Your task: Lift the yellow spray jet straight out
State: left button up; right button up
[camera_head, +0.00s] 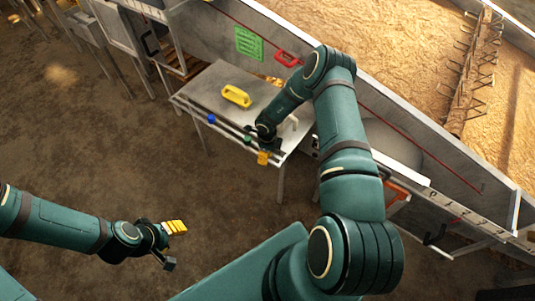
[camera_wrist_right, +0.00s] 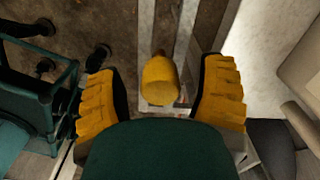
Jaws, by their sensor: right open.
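The yellow spray jet (camera_wrist_right: 160,82) shows in the right wrist view as a yellow cylinder on a grey rail. My right gripper (camera_wrist_right: 162,100) is open, with its yellow-padded fingers apart on either side of the jet and gaps on both sides. In the head view my right gripper (camera_head: 264,154) is at the front right end of the rail along the metal table; there I cannot tell the jet from the yellow finger pads. My left gripper (camera_head: 172,245) is open and empty over the floor at lower left.
A blue jet (camera_head: 211,118) and a green jet (camera_head: 247,139) stand along the same rail (camera_head: 228,128). A yellow handled object (camera_head: 237,96) lies on the metal table (camera_head: 205,88). A long trough of grain (camera_head: 370,50) runs behind.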

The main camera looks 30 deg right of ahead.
grip_shut()
dwell(0.3)
jog(key=shift+r, duration=0.1)
notch_tip(320, 180, up, 10)
jog(key=shift+f+p, duration=0.1)
jog(key=shift+p, duration=0.9)
